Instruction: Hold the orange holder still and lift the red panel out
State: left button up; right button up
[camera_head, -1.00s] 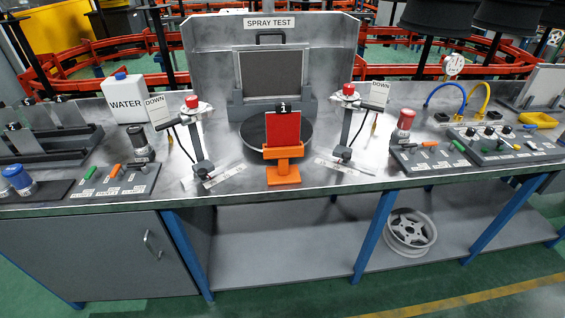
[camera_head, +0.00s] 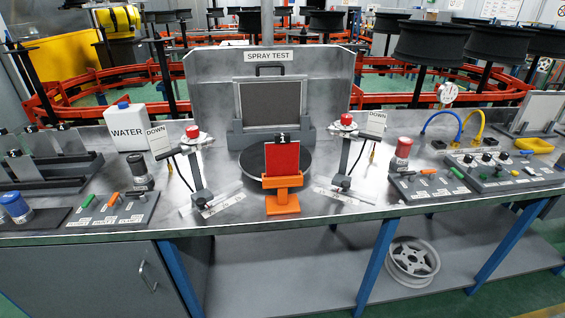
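The red panel (camera_head: 286,157) stands upright in the orange holder (camera_head: 283,203) at the middle front of the metal bench. A small black clip (camera_head: 281,137) sits at the panel's top edge. The orange holder has a flat foot on the bench top and an upper bracket around the panel's lower part. Neither of my grippers shows in the head view.
A dark round turntable (camera_head: 254,160) lies right behind the holder, with a grey framed panel (camera_head: 270,106) behind it. Stands with red knobs (camera_head: 193,131) (camera_head: 346,120) flank it. Control panels lie left (camera_head: 112,211) and right (camera_head: 428,185).

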aim_at(281, 157)
jog(key=z, duration=2.15)
jog(key=i, duration=1.8)
jog(key=u, duration=3.55)
